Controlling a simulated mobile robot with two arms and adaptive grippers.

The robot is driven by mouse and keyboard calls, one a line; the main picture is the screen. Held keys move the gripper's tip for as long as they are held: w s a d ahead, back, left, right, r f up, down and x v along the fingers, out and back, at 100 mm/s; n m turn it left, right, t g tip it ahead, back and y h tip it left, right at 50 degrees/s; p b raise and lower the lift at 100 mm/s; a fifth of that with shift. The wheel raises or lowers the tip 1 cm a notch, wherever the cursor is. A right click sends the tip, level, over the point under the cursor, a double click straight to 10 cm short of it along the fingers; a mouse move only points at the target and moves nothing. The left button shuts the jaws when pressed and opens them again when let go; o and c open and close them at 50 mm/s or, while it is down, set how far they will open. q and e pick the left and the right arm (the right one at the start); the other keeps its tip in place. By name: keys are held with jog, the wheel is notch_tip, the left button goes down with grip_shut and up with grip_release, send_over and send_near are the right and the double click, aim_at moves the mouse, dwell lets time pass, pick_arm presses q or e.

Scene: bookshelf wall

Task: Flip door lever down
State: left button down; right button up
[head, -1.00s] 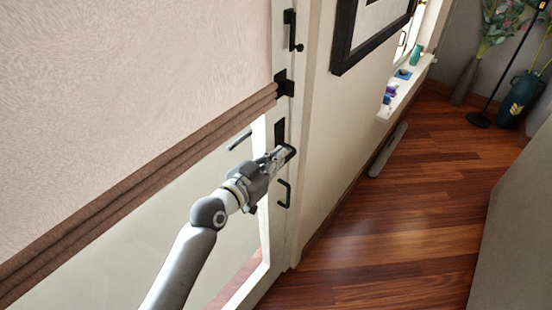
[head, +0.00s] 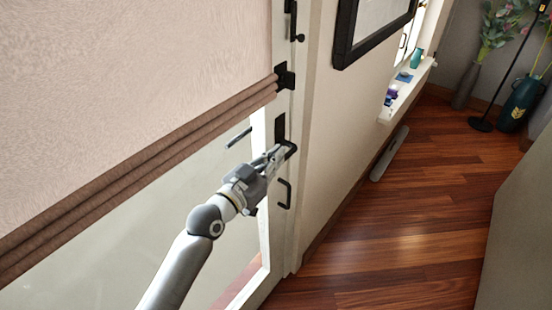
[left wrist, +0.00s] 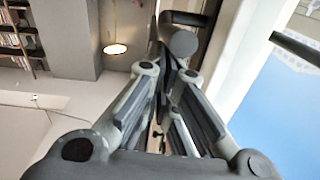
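The door lever (head: 291,148) is a black handle on the white door, below a dark plate. In the left wrist view it is the dark bar with a rounded grey end (left wrist: 183,43), just beyond the fingertips. My left gripper (head: 279,152) is at the lever, its fingers pointing at it; whether they touch is unclear. In the left wrist view the fingers of this gripper (left wrist: 164,72) converge and look shut, with nothing seen between them. The fingers partly hide the lever in the head view. My right gripper is not in view.
A black pull handle (head: 285,193) sits below the lever. A black latch (head: 285,77) is above, beside the rolled brown hem of the blind (head: 150,170). A framed picture (head: 370,30) hangs on the wall to the right.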

pick_arm(q)
jog(key=shift+s+a+f+t+h+b, duration=0.1)
jog(key=shift+f+t+h+b, duration=0.2)
jog(key=shift+f+b, duration=0.75)
jog(key=shift+s+a+f+t+h+b, duration=0.1)
jog(key=shift+f+t+h+b, duration=0.15)
jog(key=shift+b, duration=1.45)
jog(key=shift+f+b, duration=0.25)
jog(key=shift+b, duration=0.05)
jog(key=shift+d+f+b, duration=0.1)
jog(key=shift+f+b, duration=0.25)
jog(key=shift+f, duration=0.2)
notch_tip(320, 180, down, 2)
jog(key=shift+w+f+b, duration=0.15)
jog(key=shift+b, duration=0.25)
jog(key=shift+d+f, duration=0.1)
jog(key=shift+f, duration=0.2)
